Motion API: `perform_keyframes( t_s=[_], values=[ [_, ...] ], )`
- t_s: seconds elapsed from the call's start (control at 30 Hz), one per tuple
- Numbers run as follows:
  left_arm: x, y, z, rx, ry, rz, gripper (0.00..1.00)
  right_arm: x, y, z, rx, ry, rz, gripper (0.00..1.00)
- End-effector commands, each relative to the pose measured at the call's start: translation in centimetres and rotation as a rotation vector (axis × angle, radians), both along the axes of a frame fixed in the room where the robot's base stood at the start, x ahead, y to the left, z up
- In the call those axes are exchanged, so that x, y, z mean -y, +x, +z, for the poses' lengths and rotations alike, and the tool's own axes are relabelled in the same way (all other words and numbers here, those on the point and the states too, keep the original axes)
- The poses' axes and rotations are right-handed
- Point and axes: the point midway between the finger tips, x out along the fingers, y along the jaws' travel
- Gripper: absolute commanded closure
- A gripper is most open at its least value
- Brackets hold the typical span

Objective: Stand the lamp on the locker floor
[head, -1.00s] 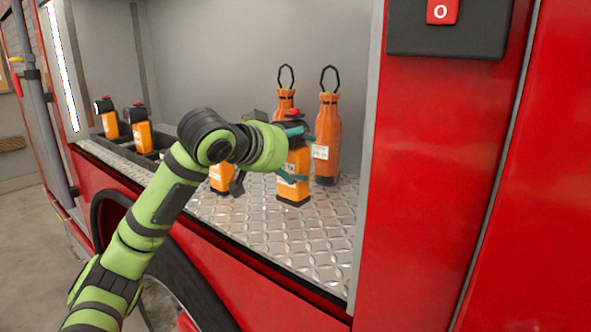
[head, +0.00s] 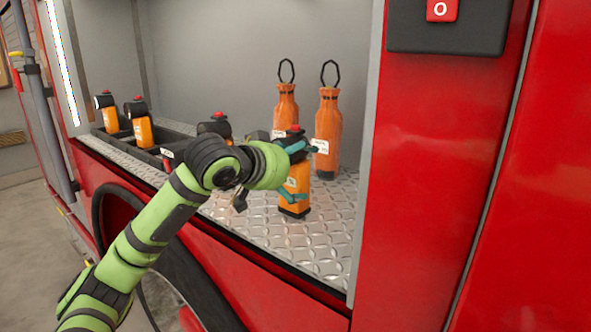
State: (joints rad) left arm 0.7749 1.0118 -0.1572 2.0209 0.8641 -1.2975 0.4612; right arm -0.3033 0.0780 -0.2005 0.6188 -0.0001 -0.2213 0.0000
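An orange lamp (head: 295,183) with a black base and a red top knob is upright over the front part of the locker's diamond-plate floor (head: 320,238). My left gripper (head: 305,172) is shut on it from the left, with teal fingers around its body. The lamp's base is at or very close to the floor; I cannot tell if it touches. Part of the lamp is hidden by the gripper. My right gripper is not in view.
Two orange bottles (head: 327,135) with black loops stand behind the lamp. Other orange lamps (head: 141,131) sit in a black rack (head: 183,128) at the left, partly hidden by my arm. The floor in front and right is clear. A red body panel (head: 430,180) bounds the right.

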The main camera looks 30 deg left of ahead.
Motion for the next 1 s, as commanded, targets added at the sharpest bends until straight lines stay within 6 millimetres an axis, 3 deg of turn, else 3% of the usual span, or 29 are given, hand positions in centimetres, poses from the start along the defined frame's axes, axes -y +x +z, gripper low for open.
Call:
perform_keyframes(
  t_s=[0.37, 0.47, 0.8, 1.0],
  values=[
    [0.0, 0.0, 0.4, 0.001, 0.0, 0.0, 0.0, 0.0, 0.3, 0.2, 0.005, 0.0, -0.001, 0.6],
    [-0.1, -0.9, 0.5, 0.003, 0.002, 0.0, 0.0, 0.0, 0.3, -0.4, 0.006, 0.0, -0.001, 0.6],
    [-0.5, -7.4, 3.0, 0.005, 0.004, 0.004, 0.0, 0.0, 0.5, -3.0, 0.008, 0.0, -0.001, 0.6],
    [-0.6, -10.1, 4.3, 0.002, 0.001, 0.004, 0.0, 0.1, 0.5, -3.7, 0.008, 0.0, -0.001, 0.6]
  ],
)
